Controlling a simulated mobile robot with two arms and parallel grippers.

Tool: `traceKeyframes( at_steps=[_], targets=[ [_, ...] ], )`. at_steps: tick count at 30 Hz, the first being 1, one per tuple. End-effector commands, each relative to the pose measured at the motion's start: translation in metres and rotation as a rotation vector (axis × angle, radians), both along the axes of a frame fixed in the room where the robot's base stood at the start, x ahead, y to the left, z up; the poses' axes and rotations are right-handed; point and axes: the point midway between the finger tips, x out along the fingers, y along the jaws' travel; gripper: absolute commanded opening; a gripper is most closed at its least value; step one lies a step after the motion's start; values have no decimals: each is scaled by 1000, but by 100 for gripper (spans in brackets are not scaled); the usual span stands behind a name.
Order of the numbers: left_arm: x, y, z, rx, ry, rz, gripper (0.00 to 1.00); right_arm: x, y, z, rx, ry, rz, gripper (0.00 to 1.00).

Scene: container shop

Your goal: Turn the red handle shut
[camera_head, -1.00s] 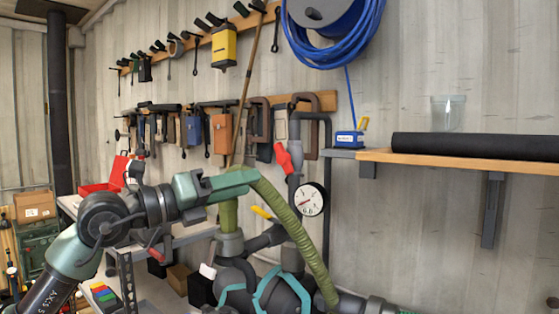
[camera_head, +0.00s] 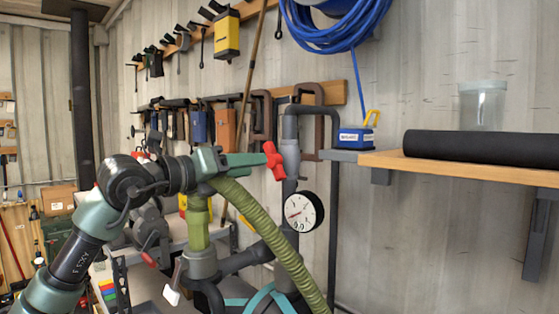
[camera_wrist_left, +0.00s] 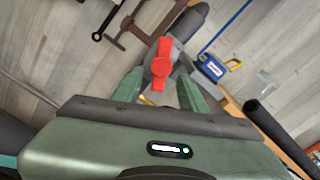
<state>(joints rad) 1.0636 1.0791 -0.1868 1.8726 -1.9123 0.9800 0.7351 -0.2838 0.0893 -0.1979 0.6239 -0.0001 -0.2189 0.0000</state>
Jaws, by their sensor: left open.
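The red handle (camera_head: 274,161) sits on a grey valve on the dark vertical pipe (camera_head: 290,128) in front of the wall. In the left wrist view the handle (camera_wrist_left: 161,64) shows just beyond the fingertips, in line with the space between them. My left gripper (camera_head: 258,160) is green and reaches in from the left, its tips close to the handle. In the left wrist view the two fingers (camera_wrist_left: 157,84) stand apart with nothing held. Whether they touch the handle I cannot tell. My right gripper is not in view.
A round white gauge (camera_head: 304,212) is on the pipe below the handle. A green ribbed hose (camera_head: 262,222) runs below my left gripper. Clamps hang behind.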

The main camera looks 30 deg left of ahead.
Motion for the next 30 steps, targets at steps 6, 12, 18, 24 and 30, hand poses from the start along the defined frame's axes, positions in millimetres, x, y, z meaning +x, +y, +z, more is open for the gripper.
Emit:
traceKeyframes(
  at_steps=[6, 12, 18, 24, 30],
  targets=[
    [34, -13, 5, -1, 2, -2, 42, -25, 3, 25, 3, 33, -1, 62],
    [57, -21, 3, -1, 2, -2, 42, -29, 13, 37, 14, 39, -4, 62],
    [64, -22, 0, 1, 0, 0, 42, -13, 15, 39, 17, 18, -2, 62],
    [64, -22, 0, 1, 0, 0, 33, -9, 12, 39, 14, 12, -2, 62],
    [63, -22, 0, 1, 0, 0, 0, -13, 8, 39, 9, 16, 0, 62]
  ],
)
